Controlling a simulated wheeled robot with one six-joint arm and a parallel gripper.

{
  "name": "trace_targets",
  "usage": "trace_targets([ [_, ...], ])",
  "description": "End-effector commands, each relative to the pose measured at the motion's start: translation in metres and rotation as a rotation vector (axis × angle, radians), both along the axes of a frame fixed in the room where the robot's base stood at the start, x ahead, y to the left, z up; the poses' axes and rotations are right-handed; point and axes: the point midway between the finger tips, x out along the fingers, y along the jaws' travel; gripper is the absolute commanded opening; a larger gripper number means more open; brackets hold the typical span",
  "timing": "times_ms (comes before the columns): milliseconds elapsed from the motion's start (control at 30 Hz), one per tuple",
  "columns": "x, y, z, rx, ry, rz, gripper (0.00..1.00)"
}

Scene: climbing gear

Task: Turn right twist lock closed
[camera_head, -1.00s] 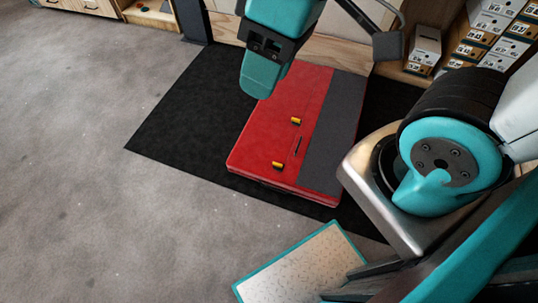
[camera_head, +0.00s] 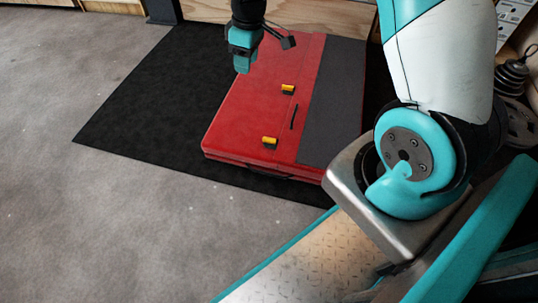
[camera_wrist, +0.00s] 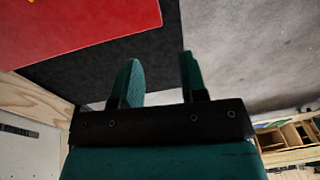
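A red case (camera_head: 245,118) with a grey band (camera_head: 335,100) lies flat on a black mat. Two small yellow-and-black twist locks sit on its red top: one farther back (camera_head: 288,89) and one nearer the front edge (camera_head: 270,142). A thin black handle or slot lies beside them. I cannot tell from the pictures which lock counts as the right one. My gripper (camera_head: 243,66) hangs over the case's far left edge, apart from both locks. In the wrist view its two teal fingers (camera_wrist: 158,60) are apart with nothing between them. There, a yellow speck shows on the red case (camera_wrist: 75,18).
The black mat (camera_head: 140,105) surrounds the case, with open grey floor (camera_head: 70,210) to the left and front. A wooden panel (camera_head: 310,14) stands behind. Dark round weights (camera_head: 512,75) are stacked at the right.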

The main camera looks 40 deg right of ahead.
Motion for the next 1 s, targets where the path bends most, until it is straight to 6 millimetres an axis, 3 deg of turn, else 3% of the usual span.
trace_targets([
  [33,0.006,-0.015,-0.062,-0.016,0.010,-0.002,0.39],
  [100,0.013,-0.033,-0.109,-0.037,0.018,0.005,0.39],
  [200,0.020,-0.055,-0.165,-0.065,0.028,0.017,0.39],
  [300,0.022,-0.072,-0.205,-0.085,0.037,0.028,0.39],
  [400,0.024,-0.082,-0.228,-0.100,0.042,0.036,0.39],
  [667,0.024,-0.088,-0.259,-0.106,0.047,0.040,0.39],
  [1000,0.023,-0.088,-0.337,-0.105,0.047,0.040,0.39],
])
